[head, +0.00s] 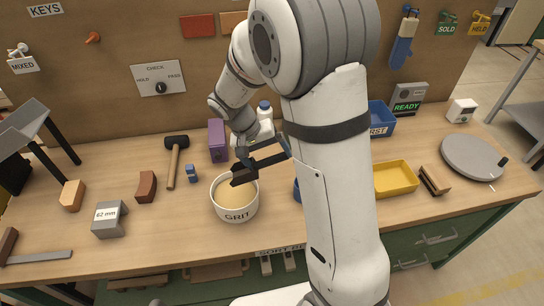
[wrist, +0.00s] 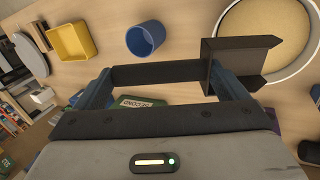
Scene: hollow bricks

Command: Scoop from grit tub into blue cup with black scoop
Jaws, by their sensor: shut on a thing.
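The white grit tub (head: 236,214), marked GRIT and holding tan grit, stands on the bench; its round rim also shows at the top right of the wrist view (wrist: 226,32). My gripper (head: 270,156) is shut on the handle of the black scoop (head: 243,177). In the wrist view the scoop (wrist: 230,62) reaches over the tub's near edge; I cannot tell whether its tip touches the grit or whether it holds any. The blue cup (wrist: 146,38) stands upright, apart from the tub; in the head view my arm hides most of it (head: 297,190).
A yellow tray (head: 397,178) lies right of my arm. A purple box (head: 217,140) and white bottle stand behind the tub. A mallet (head: 173,162), a small blue item (head: 192,174) and a brown brick (head: 146,186) lie to its left. A grey disc (head: 474,157) is far right.

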